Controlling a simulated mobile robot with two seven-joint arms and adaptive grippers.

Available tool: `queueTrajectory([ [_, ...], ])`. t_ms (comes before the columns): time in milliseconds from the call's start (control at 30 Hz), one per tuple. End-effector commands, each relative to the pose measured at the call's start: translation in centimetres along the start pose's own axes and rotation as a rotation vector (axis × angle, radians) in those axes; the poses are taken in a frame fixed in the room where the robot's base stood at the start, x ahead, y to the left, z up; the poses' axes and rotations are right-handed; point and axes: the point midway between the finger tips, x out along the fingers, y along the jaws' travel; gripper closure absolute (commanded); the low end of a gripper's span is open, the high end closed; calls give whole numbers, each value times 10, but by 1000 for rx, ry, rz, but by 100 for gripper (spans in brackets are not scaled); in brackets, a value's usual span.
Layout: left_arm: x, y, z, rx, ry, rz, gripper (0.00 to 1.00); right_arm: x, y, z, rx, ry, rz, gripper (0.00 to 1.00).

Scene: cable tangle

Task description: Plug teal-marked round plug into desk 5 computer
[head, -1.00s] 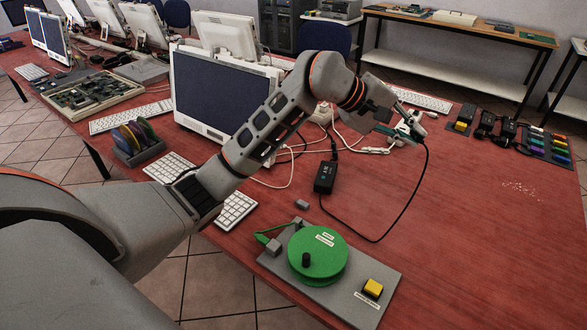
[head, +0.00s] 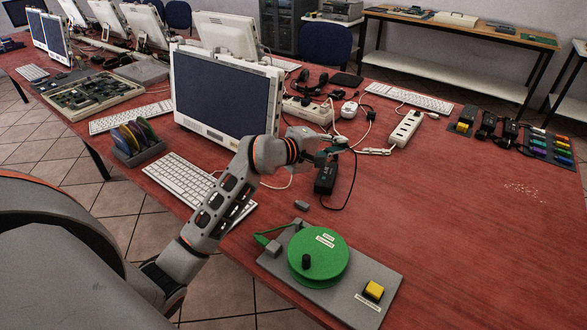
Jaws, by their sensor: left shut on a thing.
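The nearest computer is a white all-in-one with a dark screen (head: 222,92), standing at the left of the red table. I cannot read a desk number on it. My left gripper (head: 338,146) is to the right of this computer, low over the table, and is shut on the end of a black cable. The plug in its fingers is mostly hidden; a small teal patch shows there. The cable (head: 352,185) loops down from the fingers to a black power brick (head: 325,178) lying just below the gripper. My right gripper is not in view.
A white power strip (head: 406,130) and a second strip with plugs (head: 307,108) lie behind the gripper among white cables. A green reel (head: 318,254) on a grey board stands in front. A keyboard (head: 190,180) lies at left. The table's right side is mostly clear.

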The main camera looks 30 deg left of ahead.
Motion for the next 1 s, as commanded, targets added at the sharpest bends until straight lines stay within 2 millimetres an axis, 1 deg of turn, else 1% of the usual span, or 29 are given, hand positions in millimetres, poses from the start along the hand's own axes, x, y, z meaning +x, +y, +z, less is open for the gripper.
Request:
queueTrajectory([
  [267, -7, -29, -23, -30, 66, 27, 100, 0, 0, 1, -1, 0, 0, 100],
  [500, -23, -79, -60, -53, 173, 64, 100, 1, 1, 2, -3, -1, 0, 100],
  [600, -31, -98, -74, -62, 215, 82, 100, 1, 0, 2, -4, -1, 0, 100],
  [700, -38, -112, -84, -69, 247, 96, 100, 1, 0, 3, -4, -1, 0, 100],
  [800, -42, -119, -90, -71, 265, 104, 100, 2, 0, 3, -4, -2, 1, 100],
  [1000, -44, -122, -98, -71, 271, 107, 100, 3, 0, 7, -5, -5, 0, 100],
])
